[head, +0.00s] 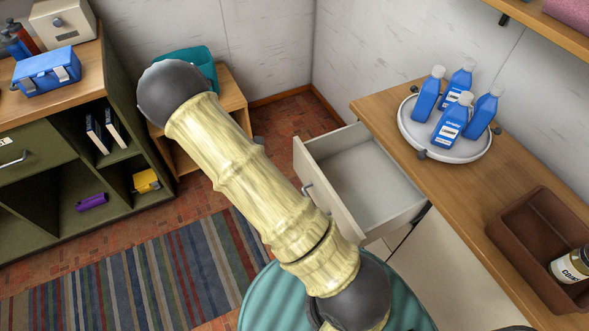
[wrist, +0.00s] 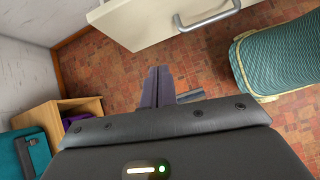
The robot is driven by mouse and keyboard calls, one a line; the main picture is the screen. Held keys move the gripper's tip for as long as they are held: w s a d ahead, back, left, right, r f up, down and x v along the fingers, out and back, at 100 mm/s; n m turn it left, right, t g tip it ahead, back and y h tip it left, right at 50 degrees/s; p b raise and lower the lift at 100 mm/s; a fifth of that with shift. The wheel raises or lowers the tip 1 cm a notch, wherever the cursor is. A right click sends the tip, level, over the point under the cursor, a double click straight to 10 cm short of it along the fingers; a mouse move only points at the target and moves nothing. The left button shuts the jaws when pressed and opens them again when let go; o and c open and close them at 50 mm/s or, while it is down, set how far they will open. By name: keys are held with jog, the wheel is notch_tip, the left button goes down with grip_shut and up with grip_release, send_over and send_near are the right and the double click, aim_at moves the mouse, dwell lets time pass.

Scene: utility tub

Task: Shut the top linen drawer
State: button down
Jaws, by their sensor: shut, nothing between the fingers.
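The top linen drawer (head: 365,179) stands pulled out from the wooden-topped cabinet on the right in the head view. It looks empty inside, with a pale front and a metal handle. In the wrist view the drawer front (wrist: 145,22) and its handle (wrist: 208,12) show at the top. My gripper (wrist: 158,85) is shut and empty, over the floor and a little below the drawer front in that picture, apart from it. In the head view my arm crosses the middle and hides part of the drawer front's surroundings; the fingers are not clear there.
A teal ribbed tub or hamper (wrist: 275,60) stands near the drawer. Blue bottles (head: 452,118) stand on a round tray (head: 414,137) on the counter, beside a brown bin (head: 520,246). A small wooden stand (head: 231,92) is at the back. A striped rug (head: 110,278) covers the left floor.

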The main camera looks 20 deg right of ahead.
jog(key=shift+w+a+f+n+t+h, duration=0.15)
jog(key=shift+w+f+n+h, duration=0.2)
jog(key=shift+f+n, duration=0.2)
jog(key=shift+w+d+f+n+t+h, duration=0.15)
jog(key=shift+w+f+n+h, duration=0.1)
jog(key=shift+w+f+n, duration=0.3)
jog(key=shift+s+f, duration=0.1)
jog(key=shift+f, duration=0.05)
jog(key=p, duration=0.1)
send_near(302, 168)
jog(key=shift+x, duration=2.95)
